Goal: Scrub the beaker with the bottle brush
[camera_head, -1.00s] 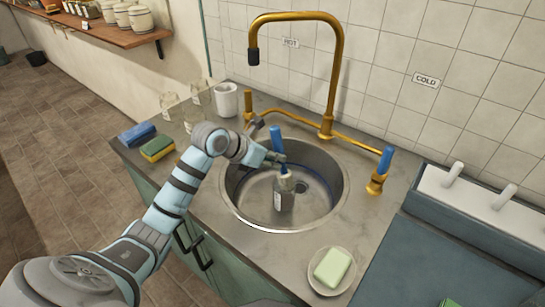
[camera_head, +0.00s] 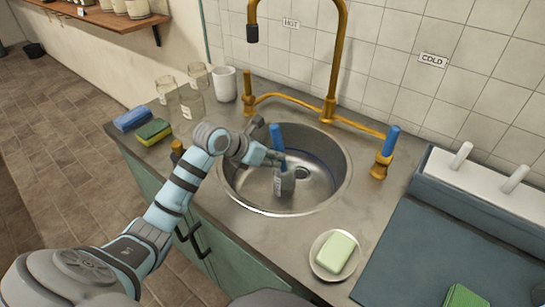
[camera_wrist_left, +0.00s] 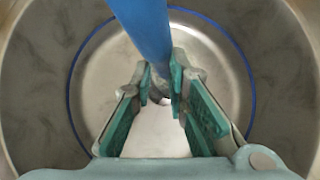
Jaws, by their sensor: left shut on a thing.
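The bottle brush has a blue handle (camera_head: 276,137) that stands nearly upright above the sink. It also shows in the left wrist view (camera_wrist_left: 148,28), running down between the fingers. My left gripper (camera_head: 274,158) is shut on the brush; its teal finger pads close around it in the left wrist view (camera_wrist_left: 161,88). The clear beaker (camera_head: 285,185), with a pale label, is in the sink directly below the gripper. The brush's lower end goes down toward the beaker's mouth; the bristles are hidden, so I cannot tell how deep they are. My right gripper is out of view.
The round steel sink (camera_head: 330,195) surrounds the beaker. A brass tap (camera_head: 332,95) arches behind, with a blue-handled valve (camera_head: 384,158) on the right. Soap on a dish (camera_head: 335,254) sits in front. Sponges (camera_head: 153,132), glass jars (camera_head: 190,102) and a white mug (camera_head: 224,85) stand left.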

